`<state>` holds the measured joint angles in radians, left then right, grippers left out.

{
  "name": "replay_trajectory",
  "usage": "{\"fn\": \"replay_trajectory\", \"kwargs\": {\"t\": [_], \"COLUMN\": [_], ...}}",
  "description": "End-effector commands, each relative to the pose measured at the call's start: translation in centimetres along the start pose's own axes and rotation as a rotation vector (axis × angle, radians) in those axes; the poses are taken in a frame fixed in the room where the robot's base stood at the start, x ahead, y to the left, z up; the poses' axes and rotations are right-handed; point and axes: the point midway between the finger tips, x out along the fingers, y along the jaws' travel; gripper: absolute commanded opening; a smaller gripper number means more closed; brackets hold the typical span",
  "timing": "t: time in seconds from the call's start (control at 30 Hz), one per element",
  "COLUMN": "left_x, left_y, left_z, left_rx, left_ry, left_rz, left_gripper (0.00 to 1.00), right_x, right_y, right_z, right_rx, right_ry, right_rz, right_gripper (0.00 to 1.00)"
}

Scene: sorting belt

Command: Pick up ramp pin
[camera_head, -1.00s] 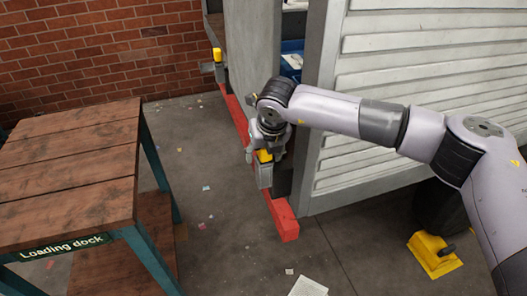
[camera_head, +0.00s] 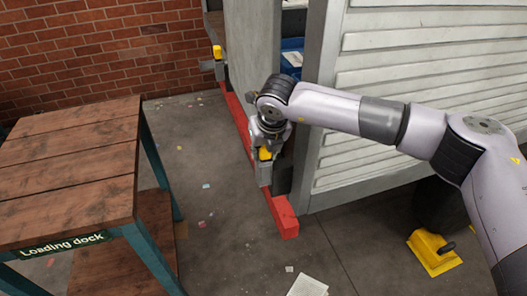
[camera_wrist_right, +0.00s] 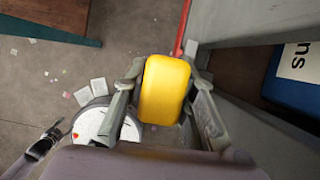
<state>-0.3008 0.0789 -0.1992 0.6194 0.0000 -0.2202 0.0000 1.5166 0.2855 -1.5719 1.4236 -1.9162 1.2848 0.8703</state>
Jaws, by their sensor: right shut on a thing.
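The ramp pin has a yellow head (camera_head: 265,153), seen in the head view at the corner of the grey truck-like body, above the red bar. In the right wrist view the yellow head (camera_wrist_right: 165,90) fills the space between the two fingers. My right gripper (camera_head: 262,150) points down and is shut on it, one finger on each side (camera_wrist_right: 163,92). A grey bracket (camera_head: 264,175) sits directly below the head. The pin's lower part is hidden, so I cannot tell whether it is still inside the bracket.
A second yellow-topped pin (camera_head: 217,52) stands at the far end of the red bar (camera_head: 284,216). A wooden loading dock table (camera_head: 65,180) stands left. A yellow wheel chock (camera_head: 434,253) lies right. A blue bin (camera_head: 291,62) is inside. Floor between table and bar is clear except for paper scraps.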

Motion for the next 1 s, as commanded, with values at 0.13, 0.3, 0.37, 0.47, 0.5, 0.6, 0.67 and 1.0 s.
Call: {"fn": "replay_trajectory", "kwargs": {"t": [0.13,0.3,0.37,0.47,0.5,0.6,0.67,1.0], "left_x": [0.0,0.1,0.2,0.5,0.7,1.2,1.5,3.2], "left_y": [0.0,-0.1,-0.1,-0.1,-0.1,-0.1,-0.1,-0.1], "left_z": [-0.1,-0.1,-0.1,-0.1,-0.1,-0.1,0.0,0.1], "left_rx": [0.000,0.001,0.001,0.001,0.001,0.001,0.001,0.002], "left_ry": [0.001,0.002,0.002,0.002,0.002,0.002,0.003,0.003], "left_rz": [0.000,-0.001,-0.001,-0.001,-0.001,-0.001,-0.001,-0.001], "left_gripper": [0.48,0.48,0.48,0.48,0.48,0.48,0.48,0.48], "right_x": [-0.1,-0.3,-0.5,-1.3,-1.7,-3.1,-4.2,-10.9], "right_y": [0.0,0.0,0.0,0.0,0.0,0.0,0.0,0.0], "right_z": [0.1,0.2,0.3,0.7,0.9,1.4,1.9,4.7], "right_rx": [0.000,0.000,0.001,0.001,0.001,0.001,0.001,0.002], "right_ry": [-0.002,-0.003,-0.003,-0.004,-0.006,-0.006,-0.007,-0.007], "right_rz": [0.000,0.000,0.000,0.001,0.001,0.001,0.000,0.000], "right_gripper": [0.00,0.00,0.00,0.00,0.00,0.00,0.00,0.00]}}
